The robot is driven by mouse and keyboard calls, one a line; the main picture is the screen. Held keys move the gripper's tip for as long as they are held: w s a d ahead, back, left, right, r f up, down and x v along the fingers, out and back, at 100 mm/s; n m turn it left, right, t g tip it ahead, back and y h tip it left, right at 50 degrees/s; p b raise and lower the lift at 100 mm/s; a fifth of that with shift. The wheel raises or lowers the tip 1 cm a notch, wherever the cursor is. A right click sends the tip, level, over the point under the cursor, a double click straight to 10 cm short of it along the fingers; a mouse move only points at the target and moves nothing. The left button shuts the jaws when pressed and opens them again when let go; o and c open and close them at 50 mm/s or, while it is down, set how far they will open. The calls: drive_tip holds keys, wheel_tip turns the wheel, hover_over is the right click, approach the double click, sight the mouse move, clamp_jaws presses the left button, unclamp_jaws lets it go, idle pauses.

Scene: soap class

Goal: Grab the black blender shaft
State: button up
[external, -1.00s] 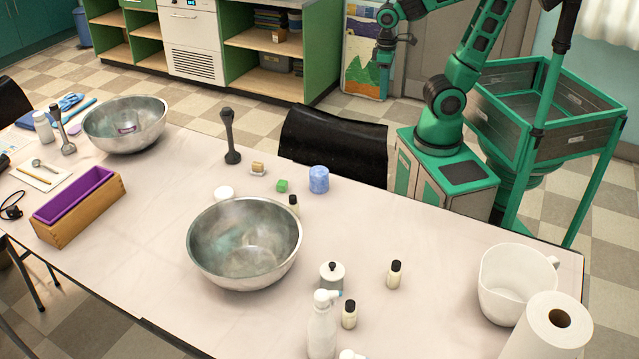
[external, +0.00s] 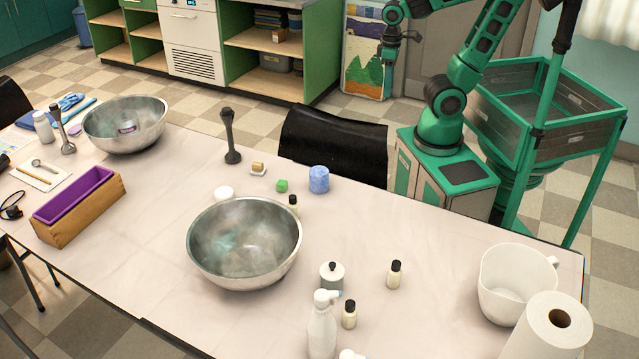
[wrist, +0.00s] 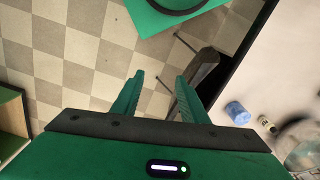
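The black blender shaft (external: 231,138) stands upright on the table's far side in the external view, left of the black chair. I cannot make it out in the wrist view. My gripper (external: 389,52) is up in the air beyond the table, right of the shaft and well apart from it. In the wrist view my gripper (wrist: 157,88) shows two green fingers spread apart with nothing between them.
A black chair (external: 335,145) stands at the table's far edge, between shaft and arm. A metallic blender shaft (external: 65,138) stands farther left.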

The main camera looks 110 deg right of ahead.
wheel_tip(320, 180, up, 5)
drive_tip(key=w+d+f+n+t+y, duration=0.15)
drive_tip(key=w+n, duration=0.25)
drive_tip(key=w, duration=0.8)
drive_tip(key=w+f+n+t+y, duration=0.2)
drive_tip(key=w+f+n+t, duration=0.15)
drive_tip(key=w, duration=0.95)
drive_tip(key=w+f+n+t+y, duration=0.2)
drive_tip(key=w+n, duration=0.2)
drive_tip(key=w, duration=0.8)
drive_tip(key=w+d+r+t+y, duration=0.3)
drive_tip(key=w+d+r+t, duration=0.3)
drive_tip(key=w+d+t, duration=0.35)
approach(228, 129)
drive_tip(key=shift+n+g, duration=0.35)
drive_tip(key=shift+n, duration=0.1)
drive_tip(key=shift+w+d+x, duration=0.1)
drive_tip(key=shift+d+x, duration=0.05)
drive_tip(key=shift+x, duration=1.4)
drive_tip(key=shift+w+d+x, duration=0.1)
drive_tip(key=shift+d+x, duration=0.05)
drive_tip(key=shift+x, duration=1.4)
drive_tip(key=shift+w+d+x, duration=0.1)
drive_tip(key=shift+d+x, duration=0.1)
drive_tip(key=shift+x, duration=1.4)
clamp_jaws()
